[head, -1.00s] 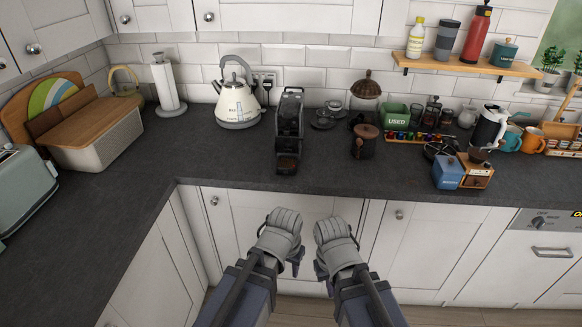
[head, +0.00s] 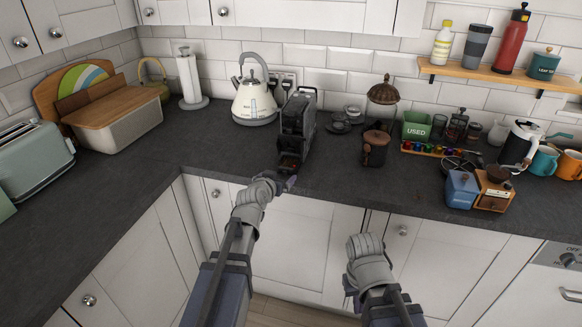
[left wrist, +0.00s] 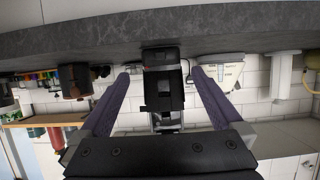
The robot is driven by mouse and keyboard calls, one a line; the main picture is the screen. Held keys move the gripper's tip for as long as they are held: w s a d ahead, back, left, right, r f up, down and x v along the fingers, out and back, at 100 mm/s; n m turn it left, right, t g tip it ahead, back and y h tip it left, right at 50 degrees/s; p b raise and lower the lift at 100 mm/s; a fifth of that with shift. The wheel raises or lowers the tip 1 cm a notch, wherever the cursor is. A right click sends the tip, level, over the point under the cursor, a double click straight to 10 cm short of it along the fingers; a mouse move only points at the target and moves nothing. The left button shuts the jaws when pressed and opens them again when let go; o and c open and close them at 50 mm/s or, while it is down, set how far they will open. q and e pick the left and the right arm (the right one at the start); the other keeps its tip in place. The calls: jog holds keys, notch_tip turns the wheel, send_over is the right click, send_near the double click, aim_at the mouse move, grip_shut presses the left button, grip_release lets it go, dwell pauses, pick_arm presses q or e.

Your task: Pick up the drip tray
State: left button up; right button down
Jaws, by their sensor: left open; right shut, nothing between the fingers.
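The drip tray (head: 287,165) is the dark low part at the front foot of a black coffee machine (head: 298,120), near the worktop's front edge. The left wrist view is upside down; there the tray (left wrist: 160,55) appears between my fingers, below the worktop edge in the picture. My left gripper (head: 287,182) is just in front of the tray at the worktop edge. In the left wrist view it (left wrist: 160,72) is open, with a purple finger on either side of the machine and nothing held. My right gripper (head: 349,290) is shut and empty, low before the cabinets.
A cream kettle (head: 255,102) stands behind and left of the machine. A brown canister (head: 375,149) and a row of capsules (head: 430,149) are to the right. The worktop (head: 215,150) left of the machine is clear.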

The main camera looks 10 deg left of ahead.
aim_at(285, 171)
pick_arm(q)
jog(key=shift+b+x, duration=1.25)
jog(key=shift+x, duration=2.45)
pick_arm(e)
notch_tip(285, 171, down, 3)
jog(key=shift+r, duration=0.15)
pick_arm(q)
jog(key=shift+s, duration=0.1)
jog(key=shift+c, duration=0.2)
jog(key=c, duration=1.5)
jog(key=shift+o, duration=0.2)
jog(key=shift+r+p, duration=0.4)
pick_arm(e)
jog(key=shift+a+r, duration=0.15)
jog(key=shift+r, duration=0.2)
